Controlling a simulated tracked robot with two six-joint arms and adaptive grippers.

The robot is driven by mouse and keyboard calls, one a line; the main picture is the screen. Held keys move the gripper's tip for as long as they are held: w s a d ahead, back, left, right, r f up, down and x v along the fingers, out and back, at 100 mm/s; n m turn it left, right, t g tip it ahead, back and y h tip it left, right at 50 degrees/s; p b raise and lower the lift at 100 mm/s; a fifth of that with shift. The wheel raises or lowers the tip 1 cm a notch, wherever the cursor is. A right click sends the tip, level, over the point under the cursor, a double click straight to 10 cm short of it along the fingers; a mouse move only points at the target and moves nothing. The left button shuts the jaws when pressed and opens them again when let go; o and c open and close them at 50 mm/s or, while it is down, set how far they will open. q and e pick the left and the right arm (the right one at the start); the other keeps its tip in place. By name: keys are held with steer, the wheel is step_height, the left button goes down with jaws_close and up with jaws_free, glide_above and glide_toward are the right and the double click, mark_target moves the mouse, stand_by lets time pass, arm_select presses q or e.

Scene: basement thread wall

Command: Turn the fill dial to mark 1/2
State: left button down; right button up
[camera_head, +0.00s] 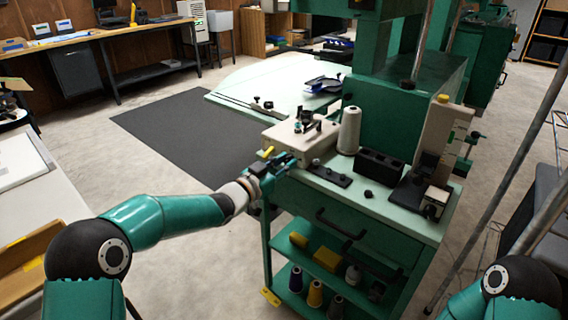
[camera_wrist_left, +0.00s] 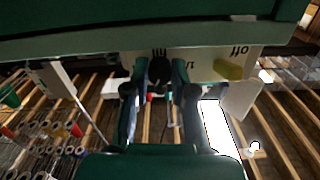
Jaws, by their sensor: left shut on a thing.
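The fill dial (camera_wrist_left: 159,72) is a dark knob on the front of a beige housing (camera_wrist_left: 197,66), seen in the left wrist view. My left gripper (camera_wrist_left: 158,80) is shut on it, one finger on each side. The housing shows upside-down markings: "off" at its right and part of another label near the dial. The dial's pointer and the 1/2 mark cannot be made out. In the head view my left gripper (camera_head: 273,166) is at the front of the beige machine (camera_head: 309,140), and the dial is hidden there. My right gripper is out of view.
A yellow part (camera_head: 267,152) sticks out of the housing close beside my left gripper. A white cone (camera_head: 349,130), black block (camera_head: 379,168) and dark strip (camera_head: 329,176) stand on the green cabinet (camera_head: 340,222). A drawer handle is below.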

arm_select(q)
steer(key=shift+r+n+p, duration=0.15)
steer(key=shift+n+p, duration=1)
steer(key=shift+n, duration=0.45)
steer(key=shift+a+n+p, duration=0.1)
steer(key=shift+n+p, duration=0.8)
steer(key=shift+n, duration=1)
steer(key=c, duration=1)
jaws_free()
steer(key=shift+o, duration=0.2)
steer(key=shift+f, duration=0.25)
